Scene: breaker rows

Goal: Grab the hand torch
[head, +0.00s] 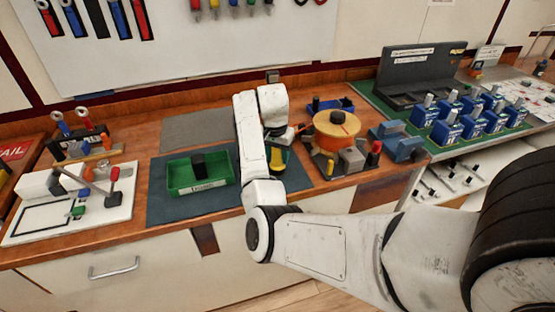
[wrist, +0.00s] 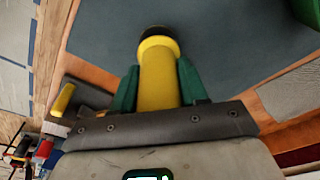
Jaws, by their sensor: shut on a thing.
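The hand torch (wrist: 159,75) is yellow with a black end and lies between my gripper's two green fingers in the wrist view. My gripper (wrist: 158,88) is shut on its yellow body, and the black end sticks out past the fingertips. In the head view the torch (head: 276,159) shows as a small yellow patch beside my wrist, over the right part of the blue-grey mat (head: 225,203). My arm hides part of it there. I cannot tell whether it touches the mat.
A green tray (head: 183,190) holding a black object stands left of my wrist. A white board with small levers (head: 110,207) is at far left. Blue breakers (head: 446,132) stand in rows at right.

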